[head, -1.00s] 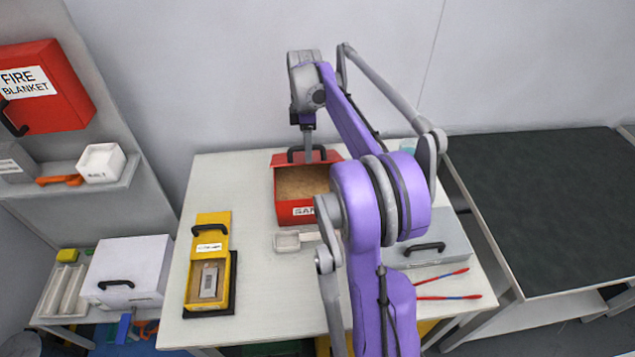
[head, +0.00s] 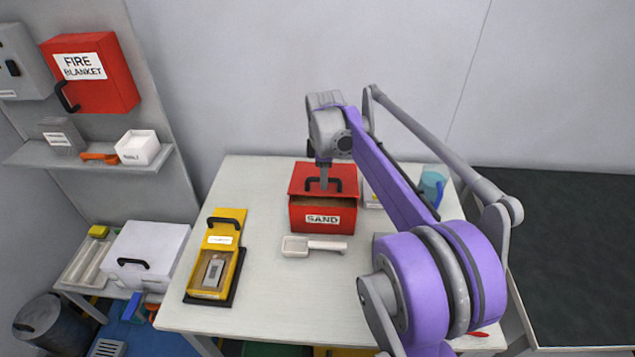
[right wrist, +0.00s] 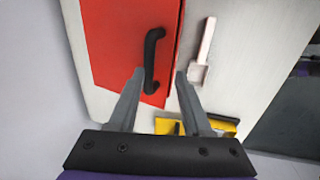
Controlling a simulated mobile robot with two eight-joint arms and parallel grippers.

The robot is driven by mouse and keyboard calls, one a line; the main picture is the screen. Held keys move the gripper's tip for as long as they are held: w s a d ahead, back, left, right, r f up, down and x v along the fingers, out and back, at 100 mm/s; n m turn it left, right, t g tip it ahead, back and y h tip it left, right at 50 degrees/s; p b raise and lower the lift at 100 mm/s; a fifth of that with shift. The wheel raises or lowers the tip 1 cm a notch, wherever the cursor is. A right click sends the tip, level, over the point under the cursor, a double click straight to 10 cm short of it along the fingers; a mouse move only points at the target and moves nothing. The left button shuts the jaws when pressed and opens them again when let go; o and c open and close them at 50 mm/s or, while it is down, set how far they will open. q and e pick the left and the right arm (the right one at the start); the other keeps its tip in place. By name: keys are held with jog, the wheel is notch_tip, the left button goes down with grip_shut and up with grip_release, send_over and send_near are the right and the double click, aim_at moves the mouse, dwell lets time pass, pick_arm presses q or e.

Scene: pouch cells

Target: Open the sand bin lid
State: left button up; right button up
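The red sand bin (head: 298,217), labelled SAND, stands on the white table. Its red lid (head: 302,184) is tilted only a little open, and a narrow brown strip shows between lid and front wall. The lid has a black handle (head: 337,184), which shows in the right wrist view (right wrist: 152,60) too. My right gripper (head: 324,184) is above the lid at the handle. In the right wrist view its two fingers (right wrist: 160,74) are apart, with the handle between their tips and no clear contact. My left gripper is not in view.
A white scoop (head: 313,246) lies in front of the bin. A yellow box (head: 238,262) holding a grey cell (head: 213,271) stands to the left. Table between yellow box and bin is clear.

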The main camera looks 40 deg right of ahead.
notch_tip(320, 180, up, 6)
jog(key=s, duration=0.1)
jog(key=s+a+f+m, duration=0.1)
jog(key=s+a+f, duration=0.1)
jog(key=a, duration=0.4)
jog(key=shift+s+f+m+t, duration=0.15)
jog(key=shift+s+m+t, duration=0.25)
jog(key=shift+s, duration=0.1)
